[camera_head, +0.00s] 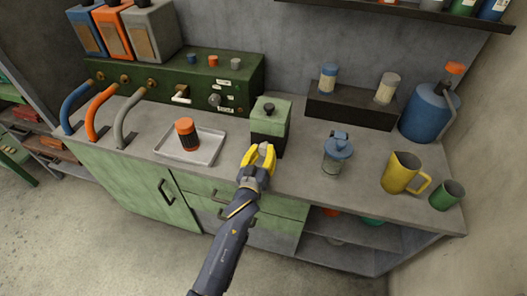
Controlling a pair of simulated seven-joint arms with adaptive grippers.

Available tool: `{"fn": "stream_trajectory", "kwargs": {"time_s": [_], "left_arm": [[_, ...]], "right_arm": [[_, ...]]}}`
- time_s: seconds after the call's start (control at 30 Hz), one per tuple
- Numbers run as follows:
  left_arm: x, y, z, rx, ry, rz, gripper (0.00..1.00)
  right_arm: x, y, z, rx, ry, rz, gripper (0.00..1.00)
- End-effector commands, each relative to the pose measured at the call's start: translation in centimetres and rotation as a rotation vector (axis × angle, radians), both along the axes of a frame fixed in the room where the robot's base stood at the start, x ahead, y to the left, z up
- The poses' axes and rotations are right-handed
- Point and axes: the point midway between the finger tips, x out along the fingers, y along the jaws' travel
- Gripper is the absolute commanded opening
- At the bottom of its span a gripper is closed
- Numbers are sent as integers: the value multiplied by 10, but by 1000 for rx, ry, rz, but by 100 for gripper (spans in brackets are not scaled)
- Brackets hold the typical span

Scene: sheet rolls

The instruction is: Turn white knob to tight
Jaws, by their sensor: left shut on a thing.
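A small white knob (264,148) shows at the lower front of a green and black box (266,126) on the counter. My left gripper (262,154) reaches up from the bottom of the picture, and its yellow fingers are shut on the knob from both sides. The fingers hide most of the knob, so its turn angle and any marks cannot be read. The box stands upright with a dark cap on top. My right gripper is not in view.
Left of the box, a metal tray (216,150) holds an orange and black jar (187,134). Right of it stand a blue-lidded glass jar (337,154), a yellow mug (399,173) and a green cup (446,195). A green control panel (245,84) stands behind.

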Motion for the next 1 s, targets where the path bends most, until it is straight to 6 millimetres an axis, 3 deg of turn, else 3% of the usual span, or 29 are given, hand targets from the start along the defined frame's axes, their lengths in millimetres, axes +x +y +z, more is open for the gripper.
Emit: {"fn": "stream_trajectory", "kwargs": {"time_s": [1.0], "left_arm": [[0, 0, 0, 923, -298, -1, 0]], "right_arm": [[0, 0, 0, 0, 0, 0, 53]]}}
